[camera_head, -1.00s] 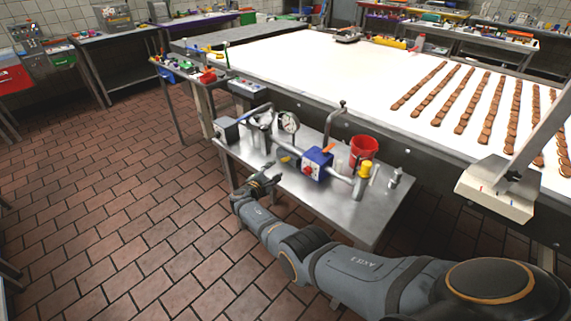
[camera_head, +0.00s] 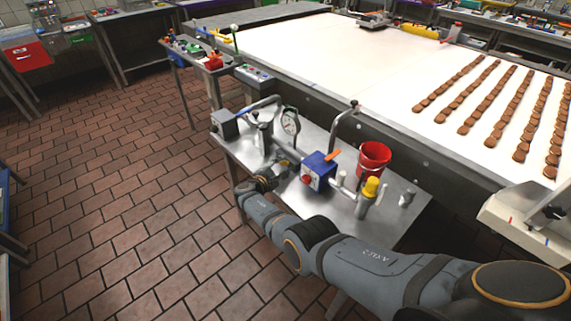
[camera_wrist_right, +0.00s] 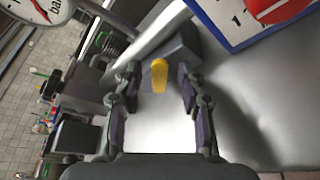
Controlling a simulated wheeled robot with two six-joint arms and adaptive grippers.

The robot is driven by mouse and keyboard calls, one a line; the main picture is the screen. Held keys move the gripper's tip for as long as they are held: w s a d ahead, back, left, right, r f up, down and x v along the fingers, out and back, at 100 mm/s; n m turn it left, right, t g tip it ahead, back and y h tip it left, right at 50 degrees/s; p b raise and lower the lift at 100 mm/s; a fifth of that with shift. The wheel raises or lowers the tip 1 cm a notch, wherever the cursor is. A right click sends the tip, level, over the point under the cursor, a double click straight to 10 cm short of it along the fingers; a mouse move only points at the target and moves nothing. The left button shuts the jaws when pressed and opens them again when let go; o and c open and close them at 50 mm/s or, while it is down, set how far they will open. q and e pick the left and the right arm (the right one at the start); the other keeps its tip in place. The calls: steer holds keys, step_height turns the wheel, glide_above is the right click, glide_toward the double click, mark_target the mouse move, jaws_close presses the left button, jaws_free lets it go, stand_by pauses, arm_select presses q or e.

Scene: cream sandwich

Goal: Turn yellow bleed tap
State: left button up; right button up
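A small yellow tap lever (camera_wrist_right: 159,75) shows in the right wrist view, between and just beyond my right fingertips, on the dark grey end of a fitting below the silver pipe. My right gripper (camera_wrist_right: 158,88) is open around its line, with a finger on each side and no clear contact. In the head view my right gripper (camera_head: 270,174) is low at the bench's front edge, left of the blue box (camera_head: 318,171) with the red knob, and largely hides the lever. A larger yellow-topped valve (camera_head: 371,188) stands right of the blue box. My left gripper is out of view.
The pipe with a round gauge (camera_head: 290,122) runs above my right gripper. A red bucket (camera_head: 374,160) stands behind the pipework on the metal bench (camera_head: 395,222). A white conveyor (camera_head: 330,62) with rows of brown biscuits lies behind. Open tiled floor is at left.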

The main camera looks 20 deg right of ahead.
steer(key=shift+r, duration=0.1)
steer(key=shift+s+a, duration=0.1)
steer(key=shift+c, duration=1.1)
jaws_close()
steer(key=shift+f+m+b, duration=0.3)
steer(key=shift+f+b, duration=0.05)
steer(key=m+t+b, duration=0.1)
steer(key=b, duration=0.1)
steer(key=f+m+b, duration=0.1)
steer(key=b, duration=0.1)
steer(key=shift+s+d+f+m+t, duration=0.2)
steer(key=shift+s+m+t, duration=0.1)
steer(key=shift+s+t, duration=0.1)
steer(key=shift+r+h, duration=0.15)
steer(key=shift+h, duration=0.15)
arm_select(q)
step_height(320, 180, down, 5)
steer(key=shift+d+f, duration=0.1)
arm_select(e)
steer(key=shift+r, duration=0.15)
